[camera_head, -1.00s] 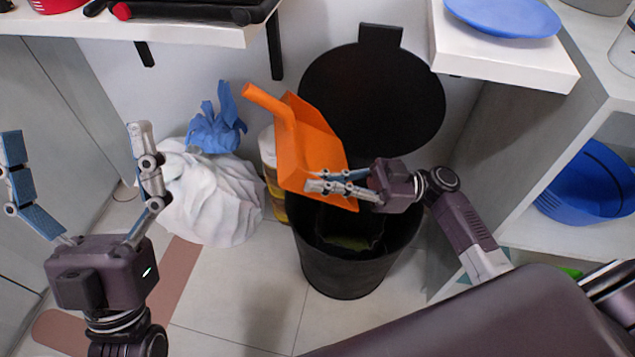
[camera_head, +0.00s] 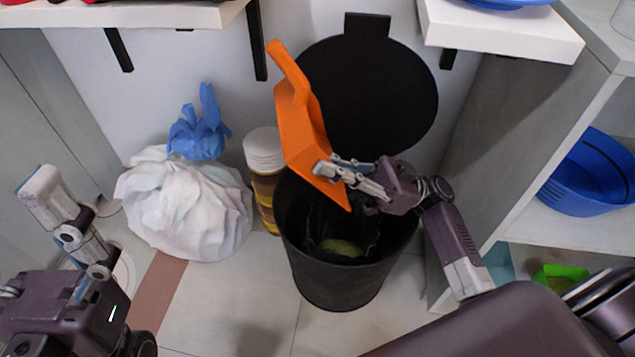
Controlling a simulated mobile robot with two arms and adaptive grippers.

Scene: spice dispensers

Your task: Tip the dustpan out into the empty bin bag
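The orange dustpan (camera_head: 302,125) is tilted steeply over the black bin, its handle pointing up and its front edge down over the opening. My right gripper (camera_head: 325,172) is shut on the dustpan's side near that edge. The pan's inside faces away, so its contents are hidden. A dark bin bag (camera_head: 343,226) lines the bin (camera_head: 340,283). Something yellow-green (camera_head: 340,247) shows low inside it. My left gripper (camera_head: 45,205) is at the lower left, away from the bin. One finger shows clearly; the rest is cut off or hidden, so its opening is unclear.
The bin's lid (camera_head: 370,95) is raised behind. Shelves with a blue basket (camera_head: 592,180) are on the right.

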